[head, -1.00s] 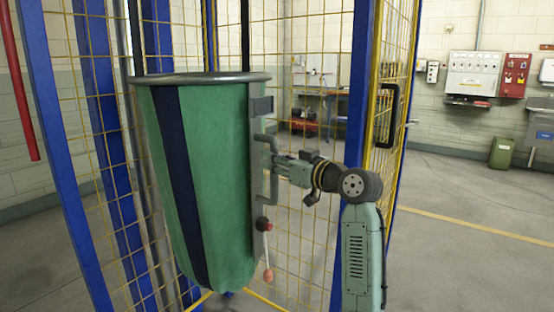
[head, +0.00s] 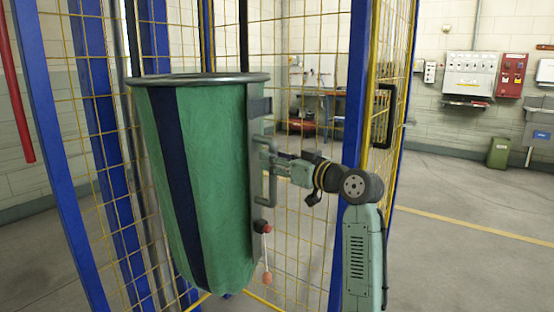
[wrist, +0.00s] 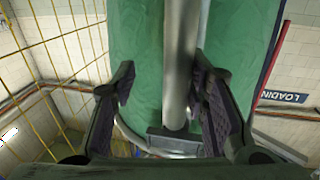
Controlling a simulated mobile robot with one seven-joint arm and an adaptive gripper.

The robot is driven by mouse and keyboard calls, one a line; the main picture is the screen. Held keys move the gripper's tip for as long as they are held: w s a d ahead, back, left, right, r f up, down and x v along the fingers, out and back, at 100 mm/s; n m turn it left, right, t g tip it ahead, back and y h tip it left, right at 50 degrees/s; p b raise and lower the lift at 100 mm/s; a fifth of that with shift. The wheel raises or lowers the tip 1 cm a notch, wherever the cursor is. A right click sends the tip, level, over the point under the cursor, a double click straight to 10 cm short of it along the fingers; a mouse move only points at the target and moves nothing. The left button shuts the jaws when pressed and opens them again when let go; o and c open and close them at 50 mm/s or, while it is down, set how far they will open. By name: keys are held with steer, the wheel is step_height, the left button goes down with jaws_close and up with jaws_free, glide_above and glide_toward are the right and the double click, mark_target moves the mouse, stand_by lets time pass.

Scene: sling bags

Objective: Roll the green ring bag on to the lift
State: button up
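The green ring bag (head: 222,190) hangs from a dark round ring (head: 200,79) and has a navy stripe down its side. It fills the left-middle of the head view, upright. A grey-green handle (head: 271,188) is on its right side. My gripper (head: 272,162) is at this handle, coming from the right. In the wrist view a grey handle bar (wrist: 181,60) passes between the fingers of my gripper (wrist: 165,95). A gap shows on the left of the bar, and the right finger is close to it. The fingers look open around the bar. I cannot clearly identify the lift.
A cage of blue posts (head: 355,100) and yellow mesh (head: 305,225) stands close behind and beside the bag. A black-handled mesh panel (head: 385,115) is at its right. A green bin (head: 498,152) stands by the far wall. Open floor (head: 460,265) lies at right.

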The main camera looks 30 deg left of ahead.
steer(key=shift+d+f, duration=0.1)
steer(key=v, duration=1.2)
steer(key=shift+a, duration=0.2)
stand_by(0.8)
